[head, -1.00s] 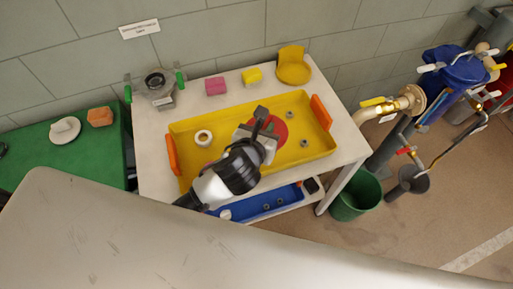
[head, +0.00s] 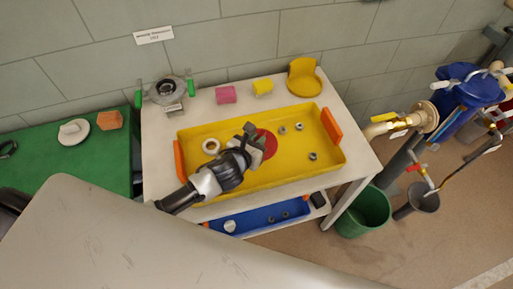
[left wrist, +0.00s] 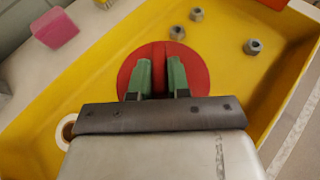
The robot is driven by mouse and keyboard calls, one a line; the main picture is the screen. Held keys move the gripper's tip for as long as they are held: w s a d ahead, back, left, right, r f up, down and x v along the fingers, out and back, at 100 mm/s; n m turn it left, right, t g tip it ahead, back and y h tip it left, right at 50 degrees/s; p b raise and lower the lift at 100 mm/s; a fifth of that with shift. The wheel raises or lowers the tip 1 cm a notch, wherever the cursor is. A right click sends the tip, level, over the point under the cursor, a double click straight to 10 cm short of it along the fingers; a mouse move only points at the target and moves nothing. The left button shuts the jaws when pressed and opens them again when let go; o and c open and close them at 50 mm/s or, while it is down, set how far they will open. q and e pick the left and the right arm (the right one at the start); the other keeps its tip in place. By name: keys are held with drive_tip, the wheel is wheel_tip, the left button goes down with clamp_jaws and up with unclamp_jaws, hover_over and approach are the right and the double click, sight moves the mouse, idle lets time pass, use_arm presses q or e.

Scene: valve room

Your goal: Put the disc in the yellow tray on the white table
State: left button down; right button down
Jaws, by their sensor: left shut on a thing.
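The red disc (head: 268,143) is in the yellow tray (head: 205,181), partly hidden by my left gripper (head: 254,143) in the head view. In the left wrist view the disc (left wrist: 195,62) has a raised red bar across its middle. My left gripper's green fingers (left wrist: 161,78) stand on either side of this bar and are shut on it. The disc looks flat and over the tray's floor; I cannot tell whether it touches it. The tray sits on the white table (head: 155,130). My right gripper is not in view.
Behind the tray stand a pink block (head: 226,95), a yellow block (head: 263,87) and a yellow holder (head: 304,78). A blue tray (head: 260,218) is below; pipes and valves (head: 410,122) are at right.

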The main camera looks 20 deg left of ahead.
use_arm(q)
wheel_tip(320, 180, down, 3)
drive_tip(key=shift+r, duration=0.1)
drive_tip(key=shift+f, duration=0.5)
drive_tip(key=shift+b, duration=0.3)
drive_tip(key=c, duration=1.5)
unclamp_jaws()
drive_tip(key=shift+s+f, duration=0.1)
drive_tip(key=shift+f, duration=0.1)
drive_tip(key=shift+c, duration=0.2)
drive_tip(key=o, duration=0.4)
drive_tip(key=shift+o, duration=0.2)
drive_tip(key=shift+r, duration=0.1)
drive_tip(key=shift+r, duration=0.1)
drive_tip(key=v, duration=1.2)
drive_tip(key=shift+r, duration=0.1)
